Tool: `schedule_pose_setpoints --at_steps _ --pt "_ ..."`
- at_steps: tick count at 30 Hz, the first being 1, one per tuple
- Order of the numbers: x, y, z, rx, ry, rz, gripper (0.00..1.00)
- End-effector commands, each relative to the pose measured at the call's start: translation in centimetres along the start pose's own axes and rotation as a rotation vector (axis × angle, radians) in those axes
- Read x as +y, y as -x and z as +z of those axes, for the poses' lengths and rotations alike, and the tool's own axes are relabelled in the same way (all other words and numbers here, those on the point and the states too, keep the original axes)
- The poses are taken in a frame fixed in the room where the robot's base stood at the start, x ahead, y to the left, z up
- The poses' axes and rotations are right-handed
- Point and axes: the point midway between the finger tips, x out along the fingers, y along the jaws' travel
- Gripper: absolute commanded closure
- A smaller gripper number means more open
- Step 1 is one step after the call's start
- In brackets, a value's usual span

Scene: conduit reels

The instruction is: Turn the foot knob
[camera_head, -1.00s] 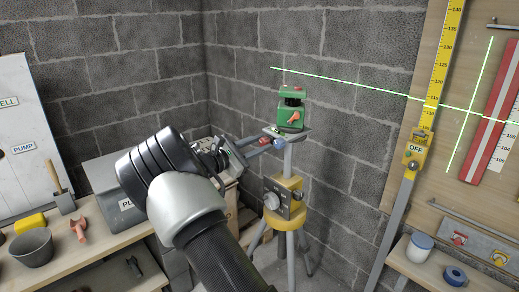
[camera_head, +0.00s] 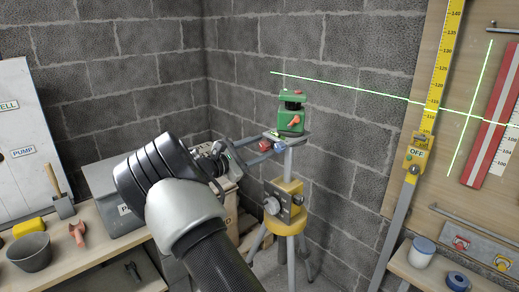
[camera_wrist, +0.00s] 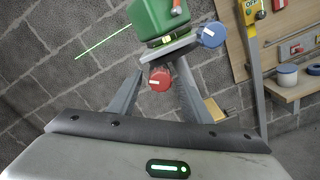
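The green laser level (camera_head: 291,119) stands on a small grey platform (camera_head: 296,139) on top of a tripod. Two foot knobs show under the platform, a red knob (camera_head: 266,146) and a blue knob (camera_head: 280,145). The wrist view shows the red knob (camera_wrist: 159,79) nearer and the blue knob (camera_wrist: 209,35) to its upper right. My gripper (camera_head: 262,149) reaches toward the platform from the left, its fingers apart. In the wrist view, the red knob is seen between the two grey fingers of my gripper (camera_wrist: 160,74). Contact with it cannot be told.
A yellow tripod head (camera_head: 284,201) with grey knobs stands below the platform. A yellow staff with an OFF box (camera_head: 415,153) leans at right. A workbench with a grey bucket (camera_head: 31,249) is at left. A green laser line crosses the wall.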

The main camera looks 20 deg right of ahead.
Motion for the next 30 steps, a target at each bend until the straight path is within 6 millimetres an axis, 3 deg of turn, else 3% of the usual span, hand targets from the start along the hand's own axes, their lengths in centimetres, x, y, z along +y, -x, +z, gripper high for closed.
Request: schedule_pose_setpoints --at_steps 5,10,24,30 --pt "0.0 0.1 0.0 -0.001 0.000 0.000 0.55" --pt "0.1 1.7 0.1 0.001 0.000 0.001 0.55" --pt "0.1 12.8 0.1 0.002 0.001 0.002 0.55" --pt "0.1 16.1 0.1 0.001 0.000 0.002 0.55"
